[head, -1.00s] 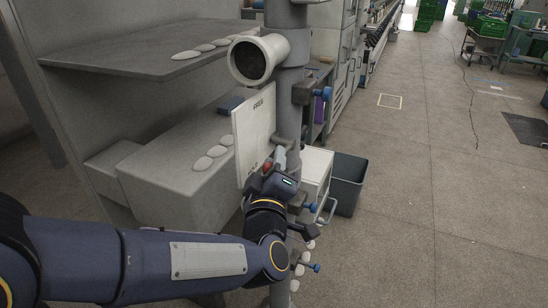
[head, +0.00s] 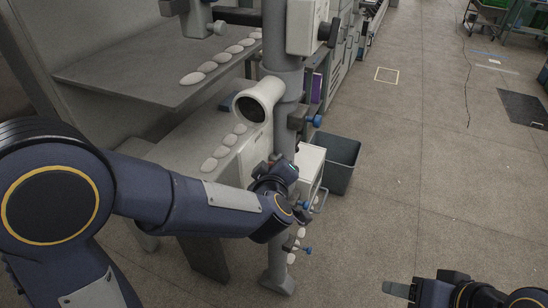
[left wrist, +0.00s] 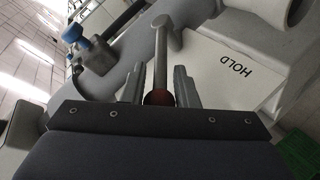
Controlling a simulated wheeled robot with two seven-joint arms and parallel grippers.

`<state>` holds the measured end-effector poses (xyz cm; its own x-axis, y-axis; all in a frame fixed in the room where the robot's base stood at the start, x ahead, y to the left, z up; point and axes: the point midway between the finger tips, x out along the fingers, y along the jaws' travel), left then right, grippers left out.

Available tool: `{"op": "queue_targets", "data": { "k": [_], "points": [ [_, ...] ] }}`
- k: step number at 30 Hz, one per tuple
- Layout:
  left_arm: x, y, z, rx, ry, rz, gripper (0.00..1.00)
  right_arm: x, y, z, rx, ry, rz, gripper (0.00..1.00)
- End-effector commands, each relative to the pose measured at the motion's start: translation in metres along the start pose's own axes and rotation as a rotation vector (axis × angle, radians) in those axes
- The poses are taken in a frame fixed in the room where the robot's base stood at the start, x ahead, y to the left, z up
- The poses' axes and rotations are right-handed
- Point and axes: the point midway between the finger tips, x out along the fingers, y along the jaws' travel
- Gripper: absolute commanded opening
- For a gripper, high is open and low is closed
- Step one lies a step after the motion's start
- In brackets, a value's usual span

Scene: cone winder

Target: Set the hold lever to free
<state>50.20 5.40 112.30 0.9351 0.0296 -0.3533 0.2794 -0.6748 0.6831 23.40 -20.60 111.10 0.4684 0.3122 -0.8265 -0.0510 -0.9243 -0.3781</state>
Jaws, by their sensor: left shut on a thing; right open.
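The hold lever (left wrist: 161,50) shows in the left wrist view as a grey rod with a red knob (left wrist: 158,98) at its near end. The knob sits between the two fingers of my left gripper (left wrist: 158,88), which is shut on it. The white plate (left wrist: 235,75) beside the lever carries the word HOLD near the rod. In the head view my left gripper (head: 282,170) is at the post, and my arm hides the lever. The plate (head: 254,150) shows only in part there. My right gripper (head: 426,284) is open and empty at the lower right.
A white round tube (head: 258,101) sticks out from the grey post (head: 284,75) just above the plate. Blue-tipped knobs (head: 313,121) project from the post. A dark bin (head: 340,160) stands behind it. Shelves (head: 150,75) with white discs are left; open floor lies right.

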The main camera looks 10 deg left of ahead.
Motion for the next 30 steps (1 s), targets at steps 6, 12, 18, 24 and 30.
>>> {"op": "queue_targets", "data": {
  "k": [6,12,18,24,30],
  "points": [
    [0.001,0.002,-0.001,0.005,-0.006,-0.009,0.00,-0.004,-0.002,-0.002,0.000,0.000,0.000,0.55],
    [0.001,0.002,-0.001,0.005,-0.006,-0.009,0.00,-0.004,-0.002,-0.002,0.000,0.000,0.000,0.55],
    [0.001,0.002,-0.001,0.004,-0.006,-0.009,0.34,-0.004,-0.002,-0.002,0.000,0.000,0.000,0.55],
    [0.000,0.002,-0.001,0.004,-0.006,-0.009,0.34,-0.004,-0.002,-0.002,0.000,0.000,0.000,0.55],
    [-0.020,0.003,-0.001,0.002,-0.008,-0.006,0.34,-0.004,-0.002,-0.002,0.000,0.000,0.000,0.55]
  ]
}}
